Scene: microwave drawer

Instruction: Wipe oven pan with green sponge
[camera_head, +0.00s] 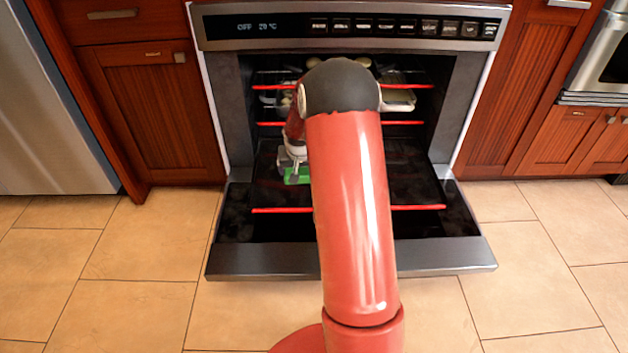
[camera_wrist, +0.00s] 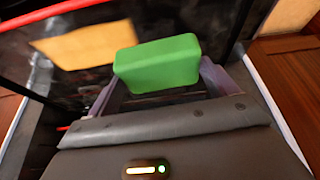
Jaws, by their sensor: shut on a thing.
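The green sponge (camera_head: 297,176) is a small block low in the open oven, left of my arm. My gripper (camera_head: 293,167) is shut on it. In the wrist view the green sponge (camera_wrist: 158,64) sits between the two grey fingers of my gripper (camera_wrist: 160,84). The dark oven pan (camera_head: 272,193) lies on the pulled-out lower rack with a red front bar. The sponge is over the pan's left part; I cannot tell whether they touch. My arm hides the middle of the pan.
The oven door (camera_head: 262,262) is folded down in front. Upper racks with red bars hold a light tray (camera_head: 398,98) on the right and other items, partly hidden. Wooden cabinets (camera_head: 155,110) flank the oven. The tiled floor (camera_head: 130,255) is clear.

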